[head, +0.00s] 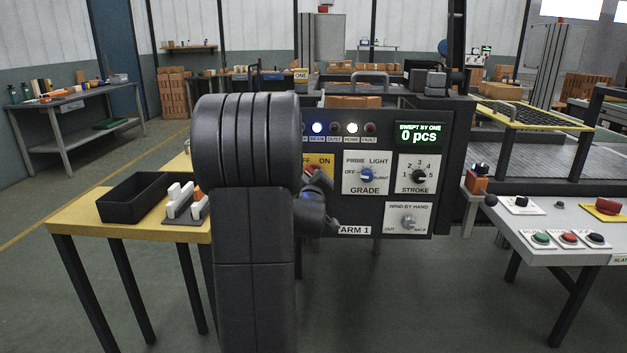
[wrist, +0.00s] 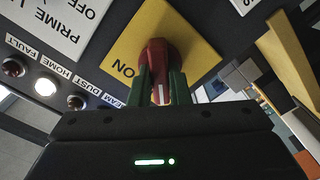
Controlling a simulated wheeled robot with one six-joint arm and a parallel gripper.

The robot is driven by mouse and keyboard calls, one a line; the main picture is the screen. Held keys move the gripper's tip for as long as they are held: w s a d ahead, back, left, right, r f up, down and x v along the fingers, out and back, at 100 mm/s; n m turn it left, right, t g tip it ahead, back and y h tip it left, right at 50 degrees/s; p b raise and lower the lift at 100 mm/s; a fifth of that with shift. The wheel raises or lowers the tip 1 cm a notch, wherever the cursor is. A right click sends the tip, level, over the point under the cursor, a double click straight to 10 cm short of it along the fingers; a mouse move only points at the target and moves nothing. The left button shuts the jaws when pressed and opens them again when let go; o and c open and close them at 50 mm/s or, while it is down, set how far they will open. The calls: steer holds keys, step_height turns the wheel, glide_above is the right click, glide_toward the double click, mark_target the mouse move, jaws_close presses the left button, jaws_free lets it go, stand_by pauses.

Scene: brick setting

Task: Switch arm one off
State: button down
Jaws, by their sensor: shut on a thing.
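The dark control panel labelled ARM 1 (head: 440,175) stands in front of me in the head view. Its yellow OFF/ON plate (head: 322,160) is mostly hidden there behind my arm. In the wrist view the yellow plate (wrist: 190,40) fills the upper middle, with the word ON upside down at its lower left. A red rotary switch (wrist: 157,52) sits on it, a white mark on its handle pointing down the picture. My gripper (wrist: 160,88) has its green fingers closed on both sides of the red handle.
Beside the switch are the GRADE knob (head: 367,174), STROKE knob (head: 418,176) and WIND BY HAND knob (head: 408,222). The BEAM and HOME lamps are lit; the display (head: 420,133) reads 0 pcs. A black tray (head: 135,197) lies on the yellow table at left.

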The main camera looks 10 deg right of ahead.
steer(key=c, duration=1.4)
jaws_free()
steer(key=shift+o, duration=0.2)
steer(key=shift+s, duration=0.1)
steer(key=v, duration=1.3)
steer(key=shift+s, duration=0.3)
steer(key=shift+a, duration=0.1)
steer(key=x, duration=1.3)
steer(key=shift+w, duration=0.4)
steer(key=shift+s, duration=0.1)
